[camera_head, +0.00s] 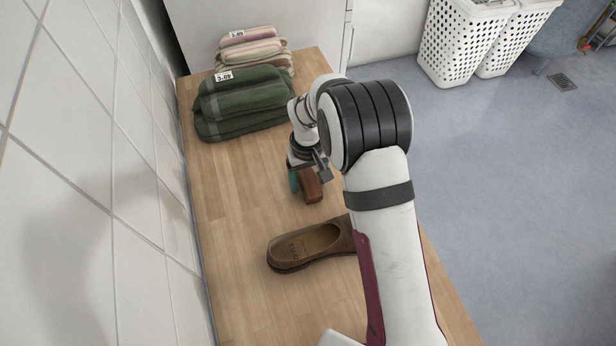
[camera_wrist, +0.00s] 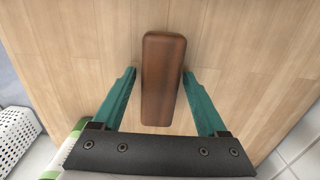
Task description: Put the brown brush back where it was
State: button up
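The brown brush (camera_head: 311,187) is a block with rounded edges, below my gripper over the wooden counter. In the wrist view the brush (camera_wrist: 163,78) lies lengthwise between the two teal fingers, its far end reaching past the fingertips. My gripper (camera_wrist: 160,73) is open around it. A thin strip of wood shows between the left finger and the brush; the right fingertip looks very close to it or touching. The gripper (camera_head: 303,182) is partly hidden by my arm in the head view. The brush's underside is hidden.
A brown shoe (camera_head: 308,246) lies nearer on the counter (camera_head: 240,190), partly behind my arm. Folded green towels (camera_head: 243,103) and striped towels (camera_head: 254,50) stand at the back. A tiled wall borders the left. White baskets (camera_head: 463,40) stand on the floor.

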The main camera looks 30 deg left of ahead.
aim_at(308, 177)
notch_tip(308, 177, up, 12)
jog(key=r, duration=0.1)
jog(key=s+d+r+m, duration=0.2)
jog(key=d+r+m, duration=0.15)
jog(key=d, duration=0.35)
jog(key=s+d+r+m, duration=0.2)
jog(key=d+r, duration=0.2)
jog(key=d, duration=0.3)
jog(key=s+d+m, duration=0.3)
jog(key=s, duration=0.2)
jog(key=s+d+m+y, duration=0.1)
jog(key=s+d+m, duration=0.2)
jog(key=s, duration=0.3)
jog(key=s+d+m+y, duration=0.1)
jog(key=s+d+m, duration=0.2)
jog(key=s+d, duration=0.2)
jog(key=shift+s+d+r, duration=0.1)
jog(key=shift+s+r, duration=0.3)
jog(key=shift+s, duration=0.3)
